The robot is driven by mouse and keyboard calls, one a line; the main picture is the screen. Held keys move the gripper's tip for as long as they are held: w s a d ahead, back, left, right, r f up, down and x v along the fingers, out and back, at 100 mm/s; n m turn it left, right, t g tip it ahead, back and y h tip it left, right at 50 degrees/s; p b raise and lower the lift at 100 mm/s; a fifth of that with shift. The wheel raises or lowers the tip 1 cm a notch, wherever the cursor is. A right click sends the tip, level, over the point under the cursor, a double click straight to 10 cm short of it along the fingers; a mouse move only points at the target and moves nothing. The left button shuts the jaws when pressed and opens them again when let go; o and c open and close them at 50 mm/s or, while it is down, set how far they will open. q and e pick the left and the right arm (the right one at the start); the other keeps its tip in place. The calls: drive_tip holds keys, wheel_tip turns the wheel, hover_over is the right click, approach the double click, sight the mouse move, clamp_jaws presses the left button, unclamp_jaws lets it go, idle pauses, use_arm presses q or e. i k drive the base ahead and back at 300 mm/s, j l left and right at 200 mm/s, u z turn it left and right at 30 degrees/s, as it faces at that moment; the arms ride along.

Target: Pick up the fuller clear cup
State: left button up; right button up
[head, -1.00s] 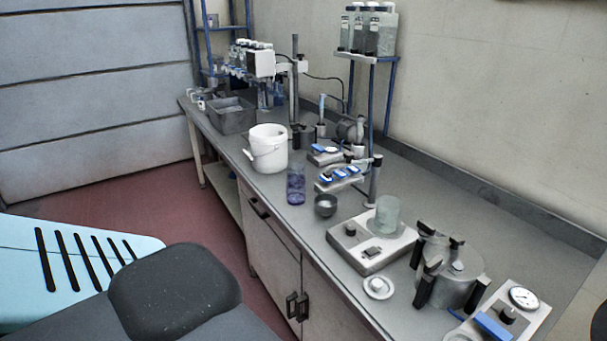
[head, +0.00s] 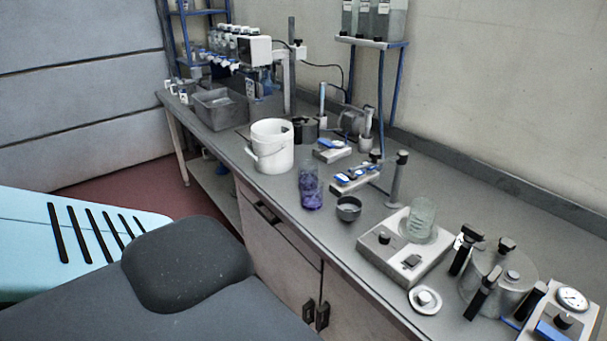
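A clear cup with a purple tint (head: 311,188) stands upright on the grey bench near its front edge, between the white bucket and a small dark bowl. Its lower part looks a deeper purple, but its fill level is hard to tell. A second clear cup (head: 421,218), greenish, sits on top of the white hotplate box (head: 384,257). I cannot tell how much it holds.
The bench (head: 330,250) also holds a white bucket (head: 271,155), a small dark bowl (head: 348,208), a metal pot with black handles (head: 498,285) and a gauge box (head: 570,300). A post (head: 398,178) stands behind the hotplate. The bench's back right is clear.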

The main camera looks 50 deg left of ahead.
sight(307, 169)
drive_tip(key=j, duration=0.6)
drive_tip(key=k+j, duration=0.15)
drive_tip(key=j, duration=1.1)
drive_tip(key=k+z, duration=0.05)
